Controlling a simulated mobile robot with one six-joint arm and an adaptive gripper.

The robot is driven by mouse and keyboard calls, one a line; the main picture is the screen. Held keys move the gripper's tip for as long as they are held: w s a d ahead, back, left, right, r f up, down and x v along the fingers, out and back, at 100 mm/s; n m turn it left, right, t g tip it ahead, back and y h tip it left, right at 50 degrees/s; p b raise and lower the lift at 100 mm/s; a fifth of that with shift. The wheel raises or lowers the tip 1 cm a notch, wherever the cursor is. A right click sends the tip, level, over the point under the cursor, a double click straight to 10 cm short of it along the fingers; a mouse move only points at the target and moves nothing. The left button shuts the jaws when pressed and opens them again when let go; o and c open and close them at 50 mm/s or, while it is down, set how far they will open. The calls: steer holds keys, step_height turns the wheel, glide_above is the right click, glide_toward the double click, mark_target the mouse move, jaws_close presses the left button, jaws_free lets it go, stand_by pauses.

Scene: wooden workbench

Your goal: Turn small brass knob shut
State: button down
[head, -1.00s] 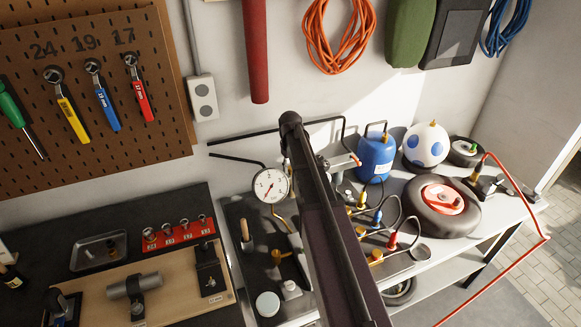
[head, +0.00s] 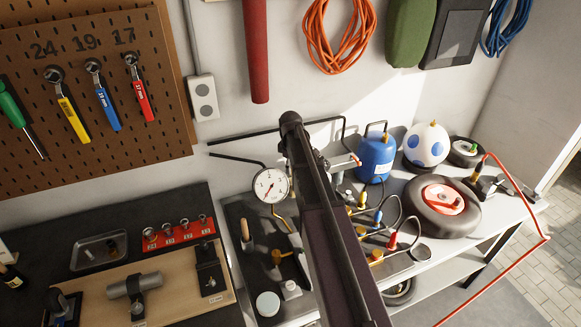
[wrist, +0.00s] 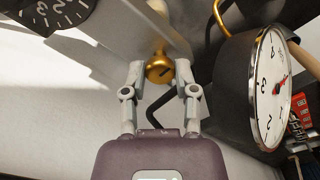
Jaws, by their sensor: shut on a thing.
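A small brass knob (wrist: 159,69) shows in the wrist view between the two fingertips of my gripper (wrist: 160,72). The fingers are closed in on the knob from both sides. The knob is round and golden, with a small raised piece at its right side. In the head view my own arm stands across the middle and hides the knob and the gripper. A white dial gauge (wrist: 271,88) with a red needle is close to the right of my gripper; it also shows in the head view (head: 270,185).
Another dial (wrist: 58,12) is at the wrist view's upper left. In the head view, a blue gas bottle (head: 375,155), a tyre (head: 420,215) and coloured valves with hoses (head: 392,241) stand right of my arm. A wooden board (head: 170,285) with clamped parts lies at left.

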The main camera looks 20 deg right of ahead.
steer(key=shift+s, duration=0.1)
steer(key=shift+c, duration=2)
jaws_free()
